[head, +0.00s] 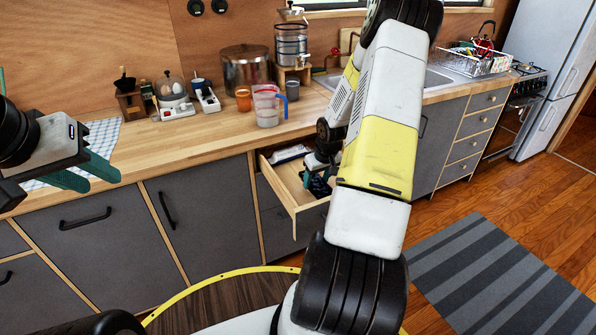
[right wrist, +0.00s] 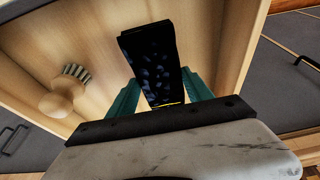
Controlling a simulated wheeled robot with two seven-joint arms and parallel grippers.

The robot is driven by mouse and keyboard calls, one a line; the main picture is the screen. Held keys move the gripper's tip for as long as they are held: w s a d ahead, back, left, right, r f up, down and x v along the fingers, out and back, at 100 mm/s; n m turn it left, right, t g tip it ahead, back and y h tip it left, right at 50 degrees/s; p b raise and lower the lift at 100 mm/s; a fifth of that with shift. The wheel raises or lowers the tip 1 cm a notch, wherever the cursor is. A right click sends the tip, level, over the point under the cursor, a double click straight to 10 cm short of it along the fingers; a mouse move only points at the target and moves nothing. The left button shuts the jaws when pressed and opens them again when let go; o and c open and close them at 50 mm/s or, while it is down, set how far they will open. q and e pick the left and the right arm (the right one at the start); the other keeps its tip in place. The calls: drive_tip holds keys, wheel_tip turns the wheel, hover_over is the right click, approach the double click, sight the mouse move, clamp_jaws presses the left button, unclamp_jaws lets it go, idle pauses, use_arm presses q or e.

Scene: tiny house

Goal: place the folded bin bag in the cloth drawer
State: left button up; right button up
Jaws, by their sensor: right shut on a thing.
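The cloth drawer (head: 282,187) is pulled open below the counter, and its pale wooden floor (right wrist: 90,40) fills much of the right wrist view. My right gripper (right wrist: 160,90) is shut on the folded bin bag (right wrist: 152,55), a dark, narrow strip with bluish spots held between the green fingers. In the head view the bag (head: 320,187) is partly hidden by my right arm, within the drawer's outline. I cannot tell whether it touches the drawer floor. My left gripper (head: 90,172) is open and empty above the counter at the left.
A white folded item (head: 290,153) lies at the drawer's back. A brush with a round wooden knob (right wrist: 60,97) lies in the drawer beside the bag.

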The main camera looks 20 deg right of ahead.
sight(318, 183)
drive_tip(key=shift+f, duration=1.8)
drive_tip(key=o, duration=1.3)
drive_tip(key=shift+f, duration=0.15)
